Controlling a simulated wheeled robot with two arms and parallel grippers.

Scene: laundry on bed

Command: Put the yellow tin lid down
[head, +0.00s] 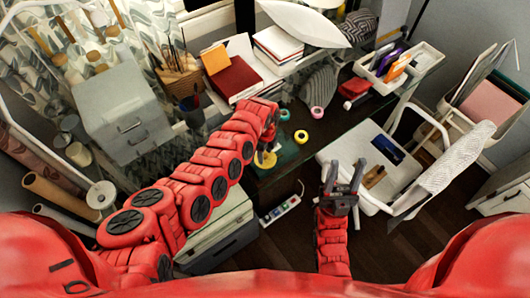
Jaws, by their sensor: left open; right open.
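A yellow round thing (265,159), which looks like the yellow tin lid, is on the dark green desk mat just below my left gripper (268,140). The gripper and wrist partly hide it. My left gripper is open, with its fingers close above the yellow thing; I cannot tell whether they touch. My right gripper (342,179) is open and empty, in front of the white chair.
A yellow ring (301,136), a green roll (284,115) and a pink roll (316,112) lie on the dark desk. A white tray (425,62) stands at the back right. A white chair (335,150) and a power strip (280,210) are nearby.

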